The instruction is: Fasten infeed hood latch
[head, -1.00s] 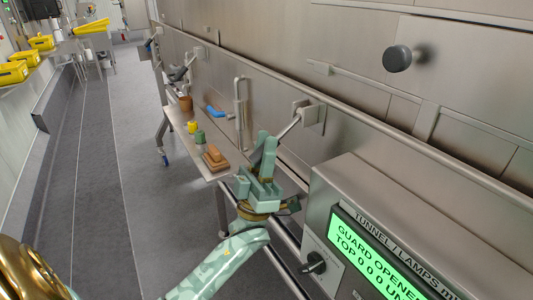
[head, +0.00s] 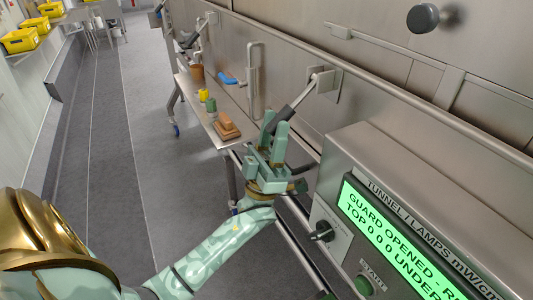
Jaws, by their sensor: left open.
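The nearest hood latch shows as a lever with a dark grip (head: 296,105) slanting down and left from a metal bracket (head: 325,82) on the steel tunnel wall. My left gripper (head: 275,128) is open, with its pale green fingers pointing up at the lower end of that grip. The fingers overlap the grip's end in the picture; I cannot tell whether the grip lies between them or behind them. A second dark-gripped latch (head: 190,40) is farther along the wall. My right gripper is not in view.
A control box with a green display (head: 395,235) reading "GUARD OPENED" stands close on the right. A side shelf (head: 225,140) holds a brown brush-like block (head: 227,127), small pots and a blue-handled item (head: 229,78). The floor aisle (head: 110,130) on the left is clear.

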